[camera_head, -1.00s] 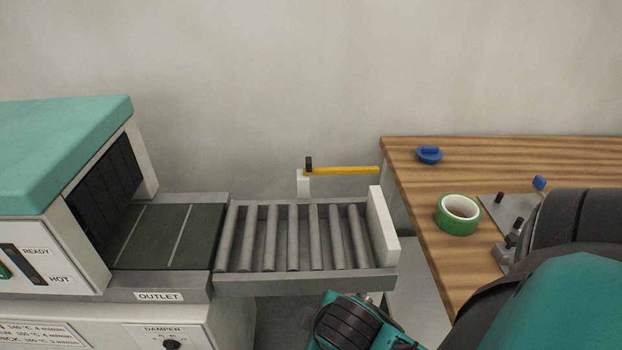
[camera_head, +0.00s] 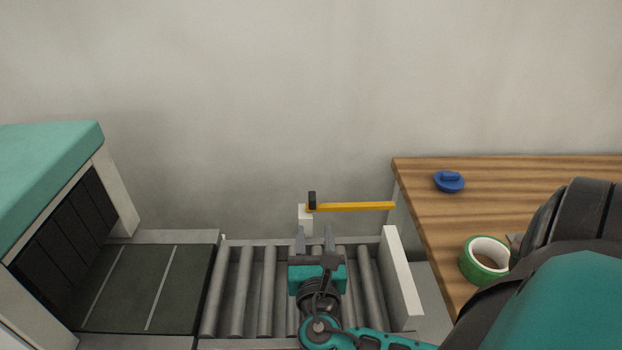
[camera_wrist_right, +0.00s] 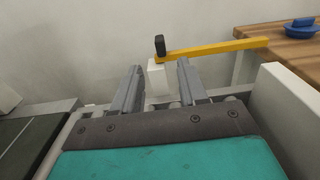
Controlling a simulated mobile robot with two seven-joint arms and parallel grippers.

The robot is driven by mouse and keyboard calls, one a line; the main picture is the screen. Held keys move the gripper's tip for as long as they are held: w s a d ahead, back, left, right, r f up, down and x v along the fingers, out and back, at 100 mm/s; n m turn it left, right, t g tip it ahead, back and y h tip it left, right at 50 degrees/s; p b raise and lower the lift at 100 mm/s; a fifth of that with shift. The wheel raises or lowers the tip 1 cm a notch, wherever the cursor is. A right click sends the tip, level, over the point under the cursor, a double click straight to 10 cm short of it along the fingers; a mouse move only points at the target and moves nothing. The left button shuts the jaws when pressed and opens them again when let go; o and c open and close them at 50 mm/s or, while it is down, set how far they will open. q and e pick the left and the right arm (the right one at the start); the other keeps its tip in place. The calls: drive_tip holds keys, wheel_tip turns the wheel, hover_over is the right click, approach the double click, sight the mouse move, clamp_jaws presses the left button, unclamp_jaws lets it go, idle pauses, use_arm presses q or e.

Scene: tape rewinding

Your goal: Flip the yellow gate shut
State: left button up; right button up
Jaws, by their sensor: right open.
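The yellow gate (camera_head: 355,207) is a thin bar on a white post (camera_head: 305,219) behind the roller conveyor. It extends to the right from a black hinge block (camera_head: 312,200), its far end near the table's left edge. My right gripper (camera_head: 314,232) is over the rollers, fingers pointing at the post, open and empty. In the right wrist view the yellow gate (camera_wrist_right: 215,48) lies beyond the fingertips, and the white post (camera_wrist_right: 157,78) shows between the two fingers. The fingers look apart from the bar. My left gripper is not in view.
The roller conveyor (camera_head: 242,290) has a white end plate (camera_head: 401,275) at its right. The oven-like machine (camera_head: 40,190) stands at left. The wooden table (camera_head: 530,190) at right holds a blue knob-like piece (camera_head: 449,182) and a green tape roll (camera_head: 484,262). A large arm part blocks the lower right.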

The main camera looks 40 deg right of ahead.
sight(312, 193)
drive_tip(key=x, duration=1.3)
drive_tip(key=shift+w+d+b, duration=0.1)
drive_tip(key=shift+b, duration=0.2)
drive_tip(key=shift+c, duration=0.3)
clamp_jaws()
